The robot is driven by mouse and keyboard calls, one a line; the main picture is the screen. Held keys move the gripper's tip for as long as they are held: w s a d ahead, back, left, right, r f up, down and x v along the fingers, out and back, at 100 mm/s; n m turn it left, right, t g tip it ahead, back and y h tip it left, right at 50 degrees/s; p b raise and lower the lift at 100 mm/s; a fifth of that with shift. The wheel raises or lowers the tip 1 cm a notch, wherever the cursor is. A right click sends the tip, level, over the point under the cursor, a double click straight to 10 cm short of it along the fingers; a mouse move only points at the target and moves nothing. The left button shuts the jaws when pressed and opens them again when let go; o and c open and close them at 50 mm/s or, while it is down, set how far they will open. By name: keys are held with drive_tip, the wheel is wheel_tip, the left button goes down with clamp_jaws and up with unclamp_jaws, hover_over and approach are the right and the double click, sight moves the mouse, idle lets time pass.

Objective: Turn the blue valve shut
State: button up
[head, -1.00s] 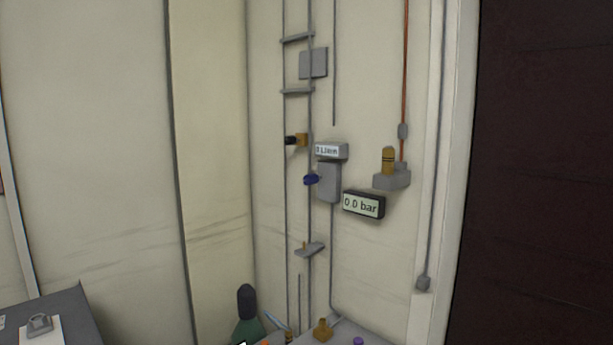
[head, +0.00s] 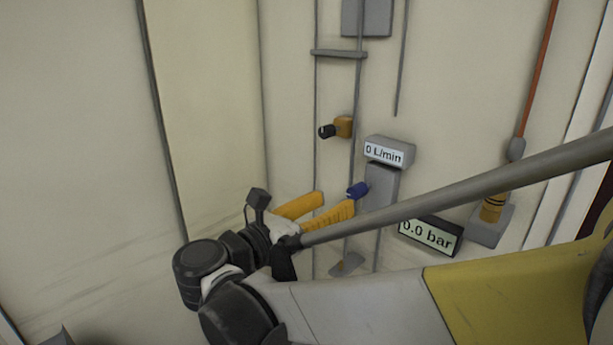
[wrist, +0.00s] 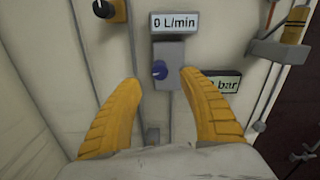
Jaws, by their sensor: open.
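The blue valve (head: 357,190) is a small dark-blue knob on the left side of a grey box (head: 382,188) on the wall. In the wrist view the blue valve (wrist: 159,70) lies beyond and between the two yellow fingertips. My gripper (head: 326,205) is open and empty, its fingers reaching toward the valve from the lower left in the head view. In the wrist view my gripper (wrist: 160,80) spans the grey box's width. I cannot tell whether a finger touches the knob. The flow display (head: 384,153) above the box reads 0 L/min.
A pressure display (head: 430,236) reading 0.0 bar sits right of the box, partly behind my arm. A brass fitting with a black knob (head: 335,128) is up left. A brass cylinder on a grey bracket (head: 490,220) stands right. Vertical pipes run along the wall.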

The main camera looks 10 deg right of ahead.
sight(351, 192)
drive_tip(key=x, duration=0.8)
drive_tip(key=shift+w+b, duration=0.15)
drive_tip(key=shift+b, duration=0.15)
clamp_jaws()
